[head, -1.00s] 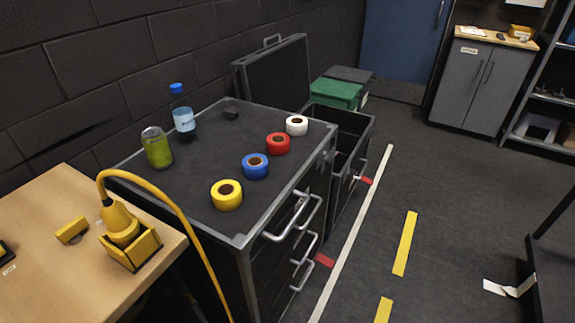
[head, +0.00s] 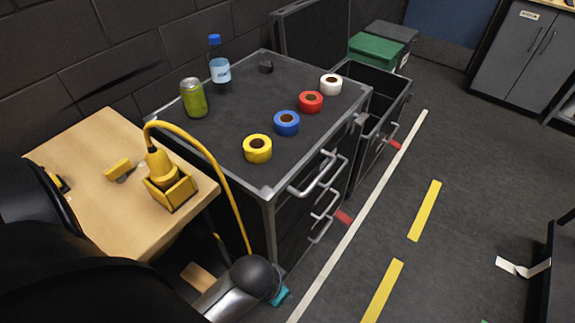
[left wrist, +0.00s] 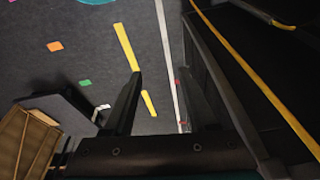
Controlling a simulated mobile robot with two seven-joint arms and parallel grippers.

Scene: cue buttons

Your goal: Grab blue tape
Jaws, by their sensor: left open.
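The blue tape (head: 286,123) lies flat on the dark top of the tool cabinet (head: 225,138), between the yellow tape (head: 257,149) and the red tape (head: 311,102). A white tape (head: 330,85) lies at the far end of this row. In the left wrist view my left gripper (left wrist: 160,100) is open and empty, with floor between its fingers. In the head view my left arm comes in at the lower left, low in front of the cabinet, and its fingers do not show clearly. My right gripper is not in view.
A green can (head: 193,98) and a water bottle (head: 220,68) stand at the back left of the cabinet top. A yellow cable (head: 215,165) loops beside the cabinet from a yellow tool (head: 165,183) on the wooden table (head: 85,150). Drawer handles (head: 320,175) stick out in front.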

